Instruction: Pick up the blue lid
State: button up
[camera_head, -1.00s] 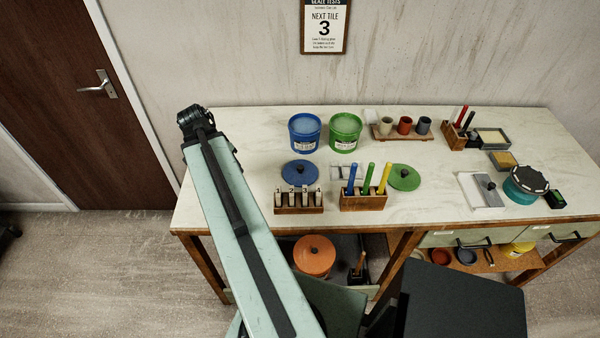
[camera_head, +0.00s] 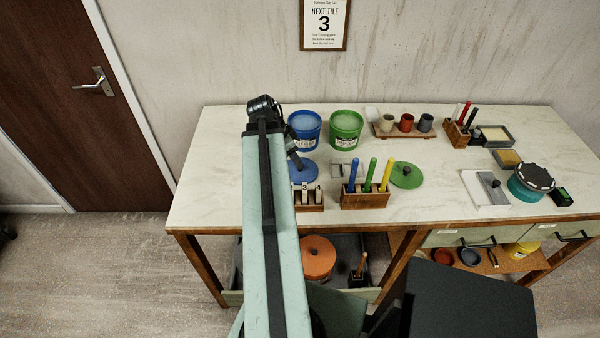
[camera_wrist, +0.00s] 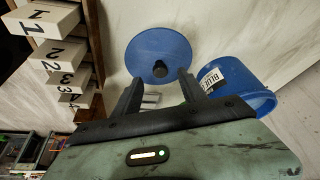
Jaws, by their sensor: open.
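The blue lid (camera_head: 302,171) lies flat on the table in front of the blue bucket (camera_head: 305,131), partly hidden by my arm in the head view. In the wrist view the round blue lid (camera_wrist: 146,50) shows whole, with a dark knob (camera_wrist: 160,69) near its lower edge. My gripper (camera_wrist: 158,84) is open and empty, its two dark fingers pointing toward the lid with the knob between their tips in the picture. I cannot tell how far above the lid it is. The blue bucket (camera_wrist: 240,90) shows right of the fingers in the wrist view.
A wooden rack of numbered tiles (camera_head: 310,208) stands in front of the lid and shows at left in the wrist view (camera_wrist: 88,45). A wooden block with coloured tools (camera_head: 365,201), a green lid (camera_head: 406,175) and a green bucket (camera_head: 345,130) stand to the right. The table's left end is clear.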

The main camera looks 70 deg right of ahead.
jog(key=b+x, duration=0.3)
jog(key=x, duration=0.1)
jog(key=shift+d+f, duration=0.1)
jog(key=shift+f, duration=0.05)
jog(key=shift+r, duration=0.2)
grip_shut()
jog(key=shift+p, duration=0.3)
notch_tip(320, 180, up, 10)
jog(key=p, duration=1)
jog(key=w+d+r+p, duration=0.2)
jog(key=d+r+p, duration=0.2)
jog(key=d, duration=0.3)
jog(key=w+d+r+p, duration=0.2)
jog(key=d+r+p, duration=0.2)
jog(key=d, duration=0.4)
